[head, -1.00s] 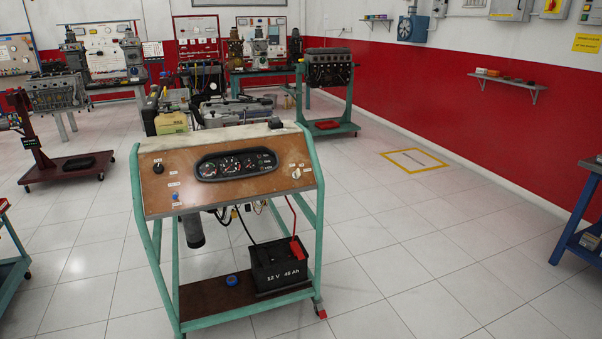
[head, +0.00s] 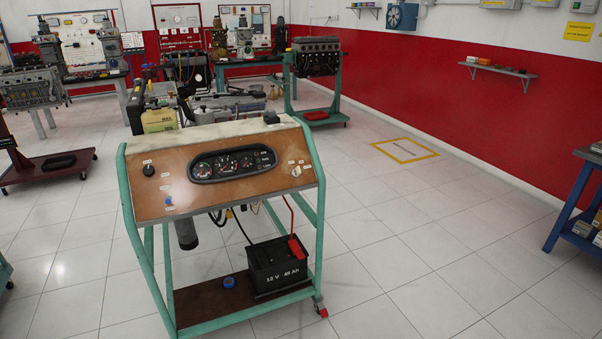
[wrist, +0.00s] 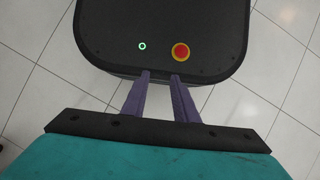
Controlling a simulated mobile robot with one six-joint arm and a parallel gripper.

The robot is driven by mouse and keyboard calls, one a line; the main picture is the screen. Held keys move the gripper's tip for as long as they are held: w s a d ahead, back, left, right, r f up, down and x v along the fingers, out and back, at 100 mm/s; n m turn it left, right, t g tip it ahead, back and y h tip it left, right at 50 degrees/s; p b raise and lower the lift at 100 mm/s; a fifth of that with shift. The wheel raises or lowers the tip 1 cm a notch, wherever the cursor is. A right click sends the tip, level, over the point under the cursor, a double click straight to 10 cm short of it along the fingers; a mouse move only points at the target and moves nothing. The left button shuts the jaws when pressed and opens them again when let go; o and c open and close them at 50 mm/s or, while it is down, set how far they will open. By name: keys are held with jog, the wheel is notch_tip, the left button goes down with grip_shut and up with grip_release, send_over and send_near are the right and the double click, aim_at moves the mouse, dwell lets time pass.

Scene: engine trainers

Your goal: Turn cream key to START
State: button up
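The engine trainer panel (head: 230,200) is brown and sloped, on a green wheeled frame. The cream key (head: 296,171) is a small pale shape near the panel's right end. Its exact angle is too small to read, and the labels around it are not legible. My gripper (wrist: 160,75) shows only in the wrist view. Its two purple fingers stand apart with nothing between them, over my own base. The trainer is not in the wrist view, so the gripper is away from the key.
The panel also bears a gauge cluster (head: 233,163), a black knob (head: 149,170) and a blue knob (head: 168,201). A black battery (head: 276,266) sits on the lower shelf. A blue bench (head: 575,215) stands at the right. The tiled floor right of the trainer is clear.

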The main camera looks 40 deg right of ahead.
jog(key=w+d+r+n+t+h, duration=0.2)
jog(key=w+d+r+n+t, duration=0.15)
jog(key=w+d, duration=0.75)
jog(key=w+d+r+n+t+h, duration=0.25)
jog(key=w+d+t, duration=0.25)
jog(key=w+d, duration=0.6)
jog(key=w+d+r+n+t+h, duration=0.2)
jog(key=w+d+r+n+t, duration=0.15)
jog(key=w+d+r, duration=0.55)
jog(key=w+d+r+n+t+h, duration=0.1)
jog(key=w+d+r+n+t, duration=0.25)
jog(key=d+r, duration=0.5)
jog(key=w+d+r+n+t+h, duration=0.15)
jog(key=d+r+n, duration=0.25)
jog(key=d+r, duration=0.45)
jog(key=s+d+r+n+t+y, duration=0.1)
jog(key=s+d+r+n+t, duration=0.1)
jog(key=d+r+n, duration=0.2)
jog(key=s+d+r+n+t+y+b, duration=0.1)
jog(key=d+r+n, duration=0.4)
jog(key=r+n, duration=0.5)
notch_tip(320, 180, up, 5)
jog(key=shift+s+d+r+n+t+y, duration=0.1)
jog(key=shift+s+d+n+t+y, duration=0.2)
jog(key=shift+s+t, duration=0.65)
